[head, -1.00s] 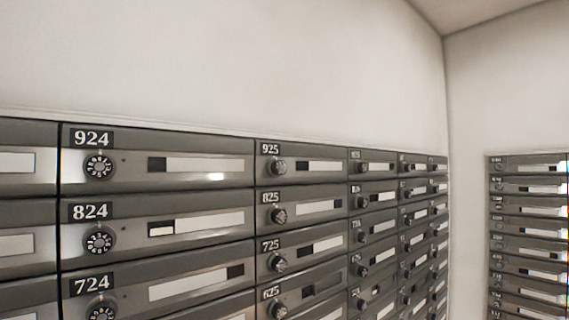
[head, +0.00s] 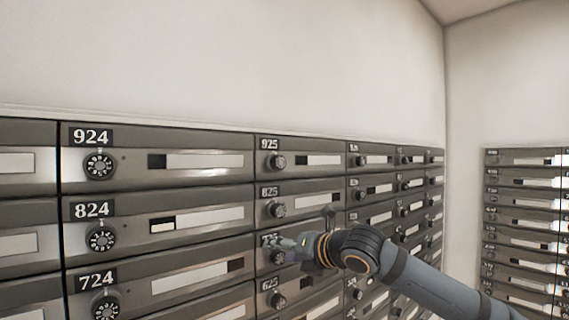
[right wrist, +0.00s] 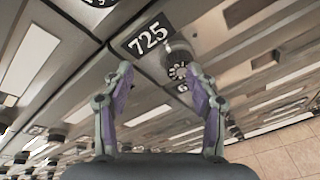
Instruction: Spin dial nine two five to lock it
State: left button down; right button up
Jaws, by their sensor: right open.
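Dial 925 (head: 277,161) is a small dark round knob under the white "925" label (head: 270,144), on the top row of mailboxes. My right gripper (head: 281,246) is in front of the 725 mailbox, two rows below dial 925, and nothing touches that dial. In the right wrist view my right gripper (right wrist: 165,90) is open and empty. The 725 dial (right wrist: 177,70) shows between and beyond its fingers, below the "725" label (right wrist: 149,38). In the head view my gripper partly covers the 725 label and dial. My left gripper is not in view.
Dials 924 (head: 99,165) and 824 (head: 102,239) stick out to the left. Dial 825 (head: 277,210) sits between dial 925 and my gripper. The plain wall (head: 220,65) above is clear. More mailboxes (head: 520,230) line the right wall.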

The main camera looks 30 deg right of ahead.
jog(key=s+d+r+n+t, duration=0.1)
jog(key=s+r+n, duration=0.15)
jog(key=r, duration=0.45)
jog(key=s+d+r+n+t, duration=0.1)
jog(key=s+r+n+t, duration=0.15)
jog(key=r, duration=0.55)
jog(key=n, duration=0.1)
send_near(281, 162)
jog(key=shift+h, duration=0.3)
jog(key=w+p, duration=0.1)
jog(key=p, duration=0.1)
jog(key=w+p, duration=0.2)
jog(key=p, duration=0.1)
jog(key=w+r+p, duration=0.1)
jog(key=p, duration=0.1)
jog(key=shift+w+a+p, duration=0.3)
jog(key=shift+w, duration=0.05)
jog(key=w+p, duration=0.1)
jog(key=p, duration=0.1)
jog(key=w+p, duration=0.1)
jog(key=p, duration=0.1)
jog(key=w+p, duration=0.1)
jog(key=shift+w+a+f+p, duration=0.1)
jog(key=shift+w+f+p, duration=0.05)
jog(key=shift+f+p, duration=0.2)
jog(key=shift+w+f+p, duration=0.2)
jog(key=shift+p, duration=0.4)
jog(key=shift+a, duration=0.1)
jog(key=c, duration=1.2)
